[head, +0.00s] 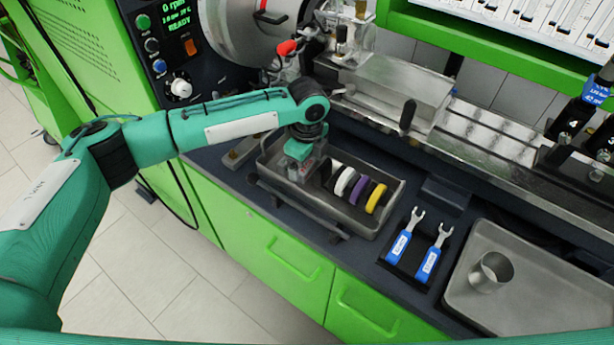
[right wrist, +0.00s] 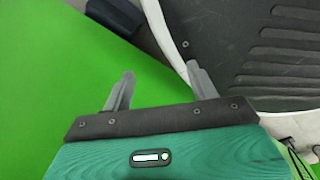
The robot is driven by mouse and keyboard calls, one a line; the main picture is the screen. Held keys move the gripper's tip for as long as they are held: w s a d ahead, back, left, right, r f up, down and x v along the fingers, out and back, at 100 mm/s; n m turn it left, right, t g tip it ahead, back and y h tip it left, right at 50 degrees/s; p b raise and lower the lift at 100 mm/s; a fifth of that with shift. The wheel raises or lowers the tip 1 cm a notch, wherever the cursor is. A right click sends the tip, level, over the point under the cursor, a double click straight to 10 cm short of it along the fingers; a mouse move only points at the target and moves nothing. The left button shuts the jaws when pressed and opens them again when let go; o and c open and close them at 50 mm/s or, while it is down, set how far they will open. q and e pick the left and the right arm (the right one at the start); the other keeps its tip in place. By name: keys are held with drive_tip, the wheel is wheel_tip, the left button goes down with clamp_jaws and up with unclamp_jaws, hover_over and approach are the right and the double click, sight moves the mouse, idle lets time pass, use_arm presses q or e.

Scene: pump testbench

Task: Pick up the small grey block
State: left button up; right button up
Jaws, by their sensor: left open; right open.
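My left gripper (head: 299,170) points down inside the left part of a grey metal tray (head: 322,213), left of a row of rings. It is open; its fingertips are small and partly hidden by its body and the tray. I cannot clearly make out a small grey block beneath it. A dark grey block (head: 446,192) lies on the bench right of the tray, apart from the gripper. My right gripper (right wrist: 158,85) is open and empty in the right wrist view, above a green surface, and is not in the head view.
Two blue-handled wrenches (head: 428,262) lie to the right. A second tray (head: 530,300) holds a metal cup (head: 491,272). The machine rail (head: 480,145) stands behind.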

use_arm(q)
drive_tip(key=shift+f, duration=0.35)
drive_tip(key=shift+c, duration=0.2)
drive_tip(key=c, duration=1)
drive_tip(key=shift+r, duration=0.15)
